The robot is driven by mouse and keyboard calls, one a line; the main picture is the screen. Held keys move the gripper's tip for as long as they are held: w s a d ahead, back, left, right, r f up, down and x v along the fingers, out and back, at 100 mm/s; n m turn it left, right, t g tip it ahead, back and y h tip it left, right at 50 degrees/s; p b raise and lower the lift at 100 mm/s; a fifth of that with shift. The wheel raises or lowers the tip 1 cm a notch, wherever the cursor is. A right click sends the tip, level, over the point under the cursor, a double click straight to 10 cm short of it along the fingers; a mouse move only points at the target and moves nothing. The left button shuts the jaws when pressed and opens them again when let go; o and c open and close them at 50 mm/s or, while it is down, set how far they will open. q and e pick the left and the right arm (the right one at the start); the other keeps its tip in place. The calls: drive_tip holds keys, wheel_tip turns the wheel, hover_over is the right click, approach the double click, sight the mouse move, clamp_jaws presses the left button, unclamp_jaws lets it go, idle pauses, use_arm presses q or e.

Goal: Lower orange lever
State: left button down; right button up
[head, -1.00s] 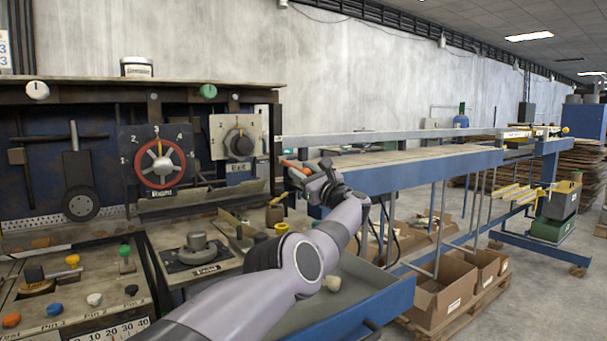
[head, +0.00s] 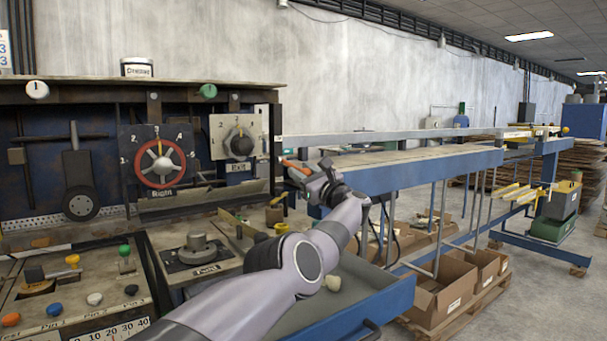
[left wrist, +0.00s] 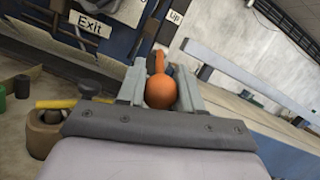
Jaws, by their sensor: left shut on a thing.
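The orange lever (head: 292,164) sticks out at the right end of the machine panel, beside the blue conveyor frame. In the left wrist view its round orange knob (left wrist: 160,91) sits between the two grey fingers, with the orange shaft running away behind it. My left gripper (head: 312,174) reaches the lever from the right and is shut on it. In the left wrist view the gripper (left wrist: 160,88) has a finger on each side of the knob. A sign reading "Up" (left wrist: 176,17) stands just beyond the lever. My right gripper is not in view.
The panel with a red-ringed dial (head: 162,164) and an "Exit" dial (head: 239,143) is to the left. A yellow-handled part (left wrist: 58,103) lies left of the gripper. A blue conveyor table (head: 425,167) extends right, with cardboard boxes (head: 440,293) beneath.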

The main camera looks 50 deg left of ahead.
use_arm(q)
drive_tip(key=shift+s, duration=0.1)
idle(0.6)
drive_tip(key=c, duration=0.8)
unclamp_jaws()
drive_tip(key=shift+s+r, duration=0.1)
drive_tip(key=shift+o, duration=0.2)
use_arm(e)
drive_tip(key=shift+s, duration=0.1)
